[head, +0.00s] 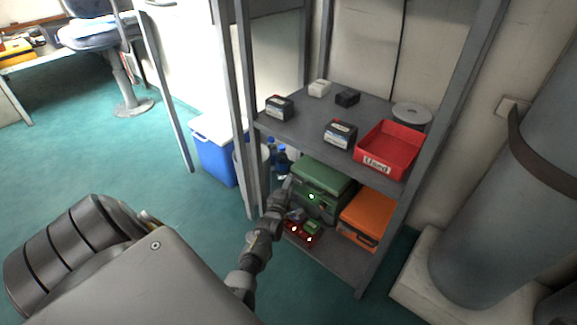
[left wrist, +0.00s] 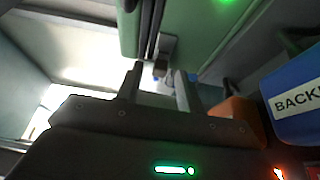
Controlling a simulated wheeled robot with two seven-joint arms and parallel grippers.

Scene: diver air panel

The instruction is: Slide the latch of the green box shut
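The green box (head: 328,178) sits on the lower shelf of the grey rack. A bright green spot shows on its front. My left gripper (head: 287,186) is at the box's left front edge, pointing toward it. In the left wrist view the box's green side (left wrist: 210,40) fills the top. My left gripper (left wrist: 160,88) shows two fingers apart, with a gap between them. A small dark knob on a grey plate, perhaps the latch (left wrist: 160,69), shows just beyond the gap. I cannot tell whether a finger touches it. My right gripper is not in view.
An orange box (head: 365,217) stands right of the green box. A red tray (head: 390,148) and small dark boxes sit on the upper shelf. Bottles (head: 281,160) stand at the left. A rack post (head: 246,110) is near my arm. Open floor lies left.

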